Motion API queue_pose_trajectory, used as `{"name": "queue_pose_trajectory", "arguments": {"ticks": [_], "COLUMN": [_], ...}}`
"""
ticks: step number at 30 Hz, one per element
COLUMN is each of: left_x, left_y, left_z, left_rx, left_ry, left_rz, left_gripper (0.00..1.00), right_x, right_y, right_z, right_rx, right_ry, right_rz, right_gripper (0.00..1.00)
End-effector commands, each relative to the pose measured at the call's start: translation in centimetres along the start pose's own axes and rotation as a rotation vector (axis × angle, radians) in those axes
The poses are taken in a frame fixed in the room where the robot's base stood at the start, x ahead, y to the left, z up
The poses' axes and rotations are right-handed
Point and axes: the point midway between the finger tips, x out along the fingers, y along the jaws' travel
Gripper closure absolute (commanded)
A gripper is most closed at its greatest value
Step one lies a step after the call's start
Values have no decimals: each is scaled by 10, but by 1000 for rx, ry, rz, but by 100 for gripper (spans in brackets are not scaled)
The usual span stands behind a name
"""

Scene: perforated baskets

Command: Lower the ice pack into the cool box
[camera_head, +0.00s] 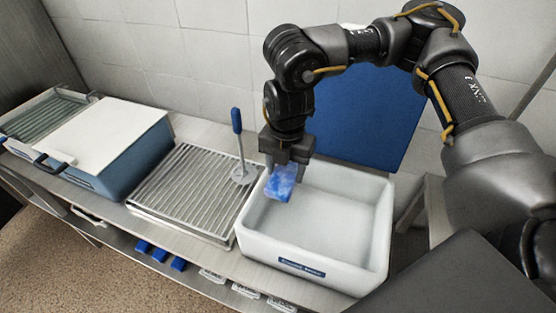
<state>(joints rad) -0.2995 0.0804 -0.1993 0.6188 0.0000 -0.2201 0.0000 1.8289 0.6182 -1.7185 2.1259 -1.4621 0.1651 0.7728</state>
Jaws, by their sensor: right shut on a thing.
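A blue ice pack (281,184) hangs from my right gripper (284,164), which points down and is shut on it. The pack is over the left back part of an open white box (318,257) with a dark label on its front wall. From this angle I cannot tell whether the pack's lower edge is below the rim. The box's visible floor is bare. A blue panel (367,112), perhaps its raised lid, stands behind the box. My left gripper is not in view.
A slatted metal rack (188,190) lies left of the white box, with a blue-handled tool (238,146) standing at its back right. Further left is a blue box with a white lid (104,133). A tiled wall (205,45) closes the back.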

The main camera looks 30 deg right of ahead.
Motion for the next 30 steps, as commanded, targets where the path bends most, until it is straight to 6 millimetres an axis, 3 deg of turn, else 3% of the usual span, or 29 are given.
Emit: {"name": "queue_pose_trajectory", "arguments": {"ticks": [8, 11, 15, 18, 26, 30], "left_x": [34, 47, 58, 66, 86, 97], "left_y": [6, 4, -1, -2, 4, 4], "left_z": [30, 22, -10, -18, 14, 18], "left_rx": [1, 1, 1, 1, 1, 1], "left_ry": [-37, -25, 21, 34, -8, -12], "left_rz": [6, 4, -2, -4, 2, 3], "left_gripper": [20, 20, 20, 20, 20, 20], "right_x": [44, 58, 73, 86, 119, 137], "right_y": [11, 11, 11, 11, 10, 10], "right_z": [8, 8, 8, 8, 7, 7], "right_rx": [2, 2, 1, 1, 1, 1], "right_ry": [10, 10, 11, 11, 11, 10], "right_rz": [-11, -11, -11, -12, -12, -11], "right_gripper": [74, 74, 74, 74, 74, 74]}}
